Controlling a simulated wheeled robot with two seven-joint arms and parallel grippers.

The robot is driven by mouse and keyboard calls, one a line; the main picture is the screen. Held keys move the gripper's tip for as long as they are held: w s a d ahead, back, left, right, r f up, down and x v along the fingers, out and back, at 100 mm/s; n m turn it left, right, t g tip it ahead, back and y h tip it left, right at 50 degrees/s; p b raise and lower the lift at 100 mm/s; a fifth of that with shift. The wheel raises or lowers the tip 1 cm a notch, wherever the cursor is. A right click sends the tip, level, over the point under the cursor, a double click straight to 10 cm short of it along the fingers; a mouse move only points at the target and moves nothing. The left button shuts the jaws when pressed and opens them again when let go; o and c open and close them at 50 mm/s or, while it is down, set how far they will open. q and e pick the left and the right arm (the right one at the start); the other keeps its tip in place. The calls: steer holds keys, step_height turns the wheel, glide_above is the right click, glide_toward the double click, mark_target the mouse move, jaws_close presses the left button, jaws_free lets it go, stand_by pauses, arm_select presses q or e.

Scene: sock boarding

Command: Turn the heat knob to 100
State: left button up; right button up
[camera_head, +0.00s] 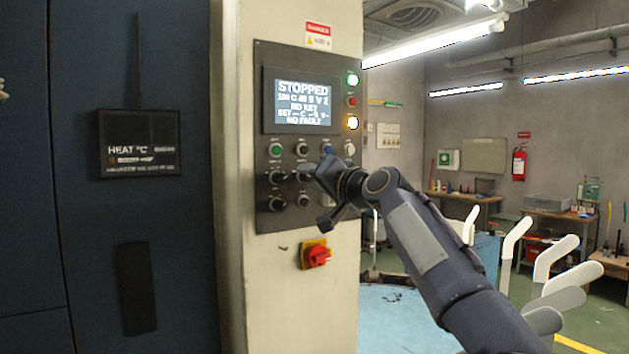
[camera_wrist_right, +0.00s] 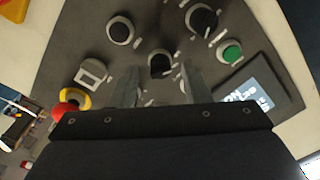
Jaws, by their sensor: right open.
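The control panel (camera_head: 263,110) has a lit screen (camera_head: 302,98) reading STOPPED, with smaller lines that are hard to read. My left gripper is not in view.
A red and yellow rotary switch (camera_head: 316,255) sits below the panel. A dark cabinet with a HEAT °C plate (camera_head: 139,143) stands at left. White sock-board shapes (camera_head: 556,258) stand at right. In the wrist view, a green button (camera_wrist_right: 231,52) and other knobs surround the fingers.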

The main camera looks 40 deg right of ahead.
steer(key=s+b, duration=0.2)
steer(key=s, duration=0.5)
steer(key=shift+s+a+f, duration=0.2)
steer(key=shift+s+a, duration=0.05)
steer(key=shift+a, duration=0.05)
